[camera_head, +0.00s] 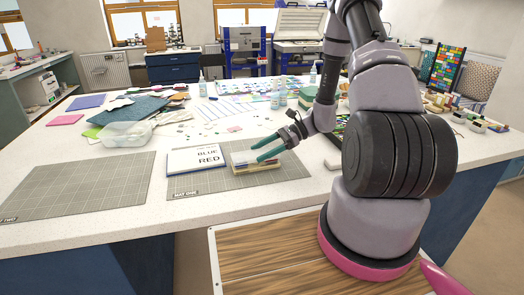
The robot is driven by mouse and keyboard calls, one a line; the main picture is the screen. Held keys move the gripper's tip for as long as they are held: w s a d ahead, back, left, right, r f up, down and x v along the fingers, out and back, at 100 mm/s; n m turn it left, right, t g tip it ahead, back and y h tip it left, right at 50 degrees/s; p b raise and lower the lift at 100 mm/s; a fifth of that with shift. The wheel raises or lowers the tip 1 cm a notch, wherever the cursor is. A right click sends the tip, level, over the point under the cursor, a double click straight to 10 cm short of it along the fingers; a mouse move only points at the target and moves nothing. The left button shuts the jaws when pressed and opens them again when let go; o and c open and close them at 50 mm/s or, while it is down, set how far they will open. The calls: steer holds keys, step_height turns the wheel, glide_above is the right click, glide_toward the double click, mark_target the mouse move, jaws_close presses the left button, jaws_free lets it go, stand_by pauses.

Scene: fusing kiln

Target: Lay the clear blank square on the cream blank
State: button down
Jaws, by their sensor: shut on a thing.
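My gripper (254,153) has two teal fingers, a little apart, pointing left over the right-hand grey mat (212,184), labelled MAT ONE. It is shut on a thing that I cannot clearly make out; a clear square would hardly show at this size. Just below the fingertips, a small low cream-coloured item (241,163) with dark and yellow parts lies on the mat. I cannot tell whether it is the cream blank or whether the held thing touches it.
An empty grey mat (75,186), labelled TWO, lies at left. A clear plastic tub (125,134) and coloured sheets lie behind. Bottles (275,101) and scattered pieces fill the table's back.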

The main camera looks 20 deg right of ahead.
steer(key=shift+f, duration=0.25)
jaws_free()
steer(key=shift+r, duration=0.1)
steer(key=v, duration=1.2)
steer(key=s+a+r+n+t+h, duration=0.2)
steer(key=s+r, duration=0.4)
steer(key=r, duration=0.4)
steer(key=s+a+r+n+t+h, duration=0.2)
steer(key=s+r+n+h, duration=0.3)
steer(key=r, duration=0.6)
steer(key=s+a+r+n+t+h, duration=0.2)
steer(key=s+r+n, duration=0.4)
steer(key=r, duration=0.5)
steer(key=shift+s+t+h, duration=0.4)
steer(key=shift+t+h, duration=0.4)
steer(key=shift+h, duration=0.4)
